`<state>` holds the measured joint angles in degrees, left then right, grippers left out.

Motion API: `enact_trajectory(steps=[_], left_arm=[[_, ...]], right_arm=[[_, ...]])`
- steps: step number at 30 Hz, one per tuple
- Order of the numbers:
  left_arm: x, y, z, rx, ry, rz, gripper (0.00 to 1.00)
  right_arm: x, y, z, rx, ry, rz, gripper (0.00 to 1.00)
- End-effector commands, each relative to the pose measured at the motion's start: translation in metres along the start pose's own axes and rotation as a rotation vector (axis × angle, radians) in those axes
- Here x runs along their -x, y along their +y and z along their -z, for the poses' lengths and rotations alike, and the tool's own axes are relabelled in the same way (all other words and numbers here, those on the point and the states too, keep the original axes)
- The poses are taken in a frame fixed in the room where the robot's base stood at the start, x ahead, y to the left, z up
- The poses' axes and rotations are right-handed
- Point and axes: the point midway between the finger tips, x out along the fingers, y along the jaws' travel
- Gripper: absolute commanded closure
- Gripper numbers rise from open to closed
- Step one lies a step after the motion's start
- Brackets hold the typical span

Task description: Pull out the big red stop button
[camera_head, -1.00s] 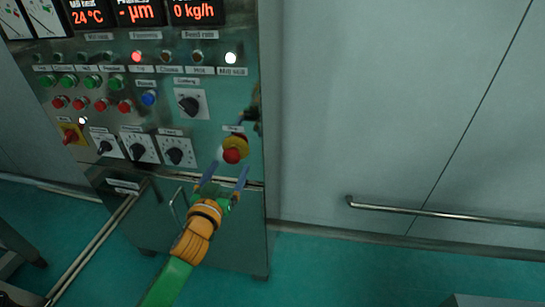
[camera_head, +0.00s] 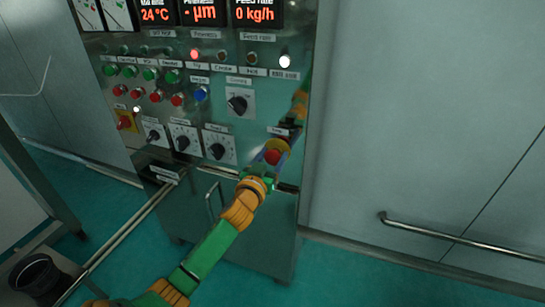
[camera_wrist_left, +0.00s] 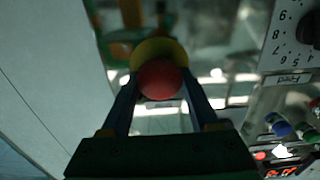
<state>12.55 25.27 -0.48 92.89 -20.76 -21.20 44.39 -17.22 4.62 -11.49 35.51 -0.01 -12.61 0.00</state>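The big red stop button (camera_head: 272,157) is a round red knob on a yellow collar, low on the right part of the steel control panel (camera_head: 215,105). My left gripper (camera_head: 270,163) is right at it, its arm coming up from below. In the left wrist view the red button (camera_wrist_left: 160,80) sits between the two blue fingers of the left gripper (camera_wrist_left: 159,85), one on each side. The fingers look open around the knob; whether they touch it is unclear. My right gripper is not in view.
Rotary knobs (camera_head: 218,150) sit left of the button, another black knob (camera_head: 237,104) above it. Small push buttons (camera_head: 155,96) and lit displays (camera_head: 257,13) are farther up. A handrail (camera_head: 460,238) runs along the bare wall at right.

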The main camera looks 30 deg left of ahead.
Motion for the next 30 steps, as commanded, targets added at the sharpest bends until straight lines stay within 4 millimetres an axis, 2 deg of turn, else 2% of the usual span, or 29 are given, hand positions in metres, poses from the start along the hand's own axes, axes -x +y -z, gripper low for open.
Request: enact_trajectory(steps=[2,8,13,20,21,23,24,30], left_arm=[[0.0,0.0,0.0,0.0,0.0,0.0,1.0],[0.001,0.0,0.0,0.001,-0.001,0.0,1.0],[0.016,0.0,0.001,0.004,-0.004,0.0,1.0],[0.016,0.0,-0.001,0.001,-0.002,0.001,1.0],[0.016,0.0,-0.002,0.001,-0.002,0.001,0.29],[0.016,0.0,-0.001,0.001,-0.002,0.001,0.12],[0.016,0.0,-0.001,0.001,-0.002,0.001,0.1],[0.016,0.0,-0.001,0.001,0.0,0.001,0.1]], right_arm=[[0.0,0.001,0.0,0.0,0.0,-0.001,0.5],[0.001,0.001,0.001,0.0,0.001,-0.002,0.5],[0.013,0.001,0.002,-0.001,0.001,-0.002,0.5],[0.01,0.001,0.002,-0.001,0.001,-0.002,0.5],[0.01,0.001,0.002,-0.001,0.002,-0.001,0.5],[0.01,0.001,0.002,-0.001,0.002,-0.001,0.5],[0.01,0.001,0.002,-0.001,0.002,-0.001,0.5],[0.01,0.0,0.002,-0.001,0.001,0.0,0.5]])
